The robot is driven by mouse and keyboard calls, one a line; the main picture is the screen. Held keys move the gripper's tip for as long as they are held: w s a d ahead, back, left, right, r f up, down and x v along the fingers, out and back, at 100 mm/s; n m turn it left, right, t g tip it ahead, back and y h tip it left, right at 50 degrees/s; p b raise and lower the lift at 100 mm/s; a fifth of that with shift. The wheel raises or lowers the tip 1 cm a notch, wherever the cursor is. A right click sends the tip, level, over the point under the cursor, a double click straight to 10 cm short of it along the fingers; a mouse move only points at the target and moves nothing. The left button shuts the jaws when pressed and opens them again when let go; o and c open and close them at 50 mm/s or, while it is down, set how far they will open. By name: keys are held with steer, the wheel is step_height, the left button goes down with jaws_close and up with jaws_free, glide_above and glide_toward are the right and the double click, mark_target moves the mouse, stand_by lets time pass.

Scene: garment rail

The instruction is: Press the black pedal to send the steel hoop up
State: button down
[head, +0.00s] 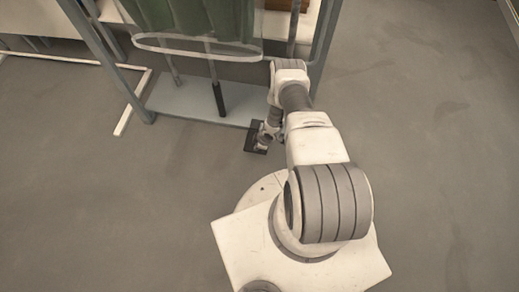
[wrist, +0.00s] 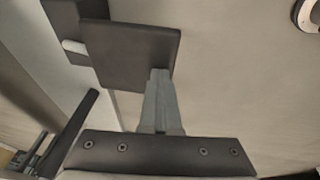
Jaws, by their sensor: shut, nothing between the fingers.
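The black pedal (head: 253,139) sits low at the front right edge of the rail's pale base plate, beside my gripper (head: 265,136). In the wrist view the pedal (wrist: 128,52) is a dark flat plate. My gripper's fingers (wrist: 159,73) are shut with nothing between them, and their tips overlap the pedal's lower right edge there. I cannot tell whether they touch it. The steel hoop (head: 165,48) hangs around the lower part of a green garment (head: 195,18) at the top of the head view. My wrist partly hides the pedal in the head view.
The base plate (head: 180,98) carries a post with a black sleeve (head: 219,98), which also shows in the wrist view (wrist: 72,130). Grey rail uprights (head: 112,65) stand at both sides. A white floor line (head: 132,103) lies left. Floor to the right is clear.

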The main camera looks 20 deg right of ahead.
steer(key=s+a+p+v, duration=0.1)
steer(key=p+v, duration=0.4)
steer(key=v, duration=0.5)
steer(key=shift+r, duration=0.1)
